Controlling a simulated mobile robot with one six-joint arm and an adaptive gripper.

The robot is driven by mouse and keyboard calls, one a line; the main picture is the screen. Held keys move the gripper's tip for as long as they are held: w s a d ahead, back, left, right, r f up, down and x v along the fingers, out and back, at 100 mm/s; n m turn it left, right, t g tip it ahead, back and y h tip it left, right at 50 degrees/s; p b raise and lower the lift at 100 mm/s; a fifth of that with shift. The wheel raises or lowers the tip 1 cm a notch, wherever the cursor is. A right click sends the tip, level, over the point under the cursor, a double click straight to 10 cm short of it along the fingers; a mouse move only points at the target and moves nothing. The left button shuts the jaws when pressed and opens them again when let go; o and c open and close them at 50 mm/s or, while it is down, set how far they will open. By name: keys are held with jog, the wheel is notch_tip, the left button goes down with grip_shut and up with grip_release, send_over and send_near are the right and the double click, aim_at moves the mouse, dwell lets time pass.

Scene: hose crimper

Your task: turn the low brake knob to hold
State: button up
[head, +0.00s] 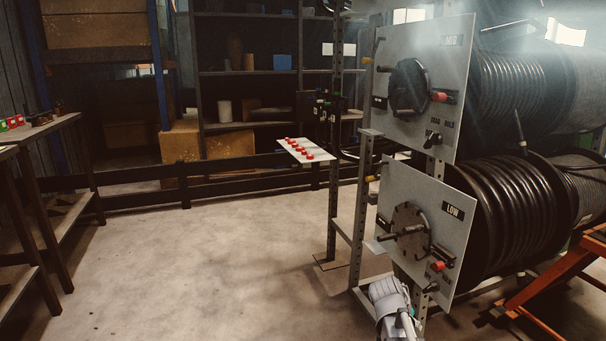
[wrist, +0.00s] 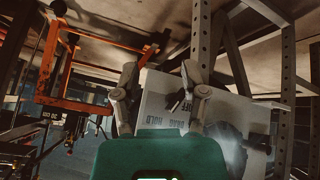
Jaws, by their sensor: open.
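The LOW panel (head: 455,240) is a tilted-looking grey plate at the front of the lower hose reel in the head view. Its small black brake knob (head: 432,287) sits near the bottom edge, below a red-ended lever; its setting is too small to read. In the wrist view a pale panel (wrist: 152,104) with OFF, DRAG and HOLD lettering shows beyond my gripper (wrist: 160,74), with a dark knob (wrist: 178,99) between the finger lines. My gripper is open and empty, its two fingers apart. I cannot tell whether it touches the knob; it looks clear of it.
The upper panel (head: 458,85) carries a similar knob (head: 432,137) and crank. The LOW crank handle (head: 400,234) sticks out above the low knob. A perforated post (head: 362,200) and an orange frame (head: 555,280) flank the reels. The floor (head: 200,265) at left is clear.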

jog(key=s+a+r+n+g+y+p, duration=0.3)
jog(key=s+a+n+y+p, duration=0.25)
jog(key=s+a+n, duration=0.5)
notch_tip(320, 180, up, 37)
jog(key=a+m+p, duration=0.1)
jog(key=a+p, duration=0.1)
jog(key=p, duration=3.4)
jog(key=shift+s+f+m+y+p, duration=0.15)
jog(key=shift+s+m+y+p, duration=0.2)
jog(key=shift+s+p, duration=0.05)
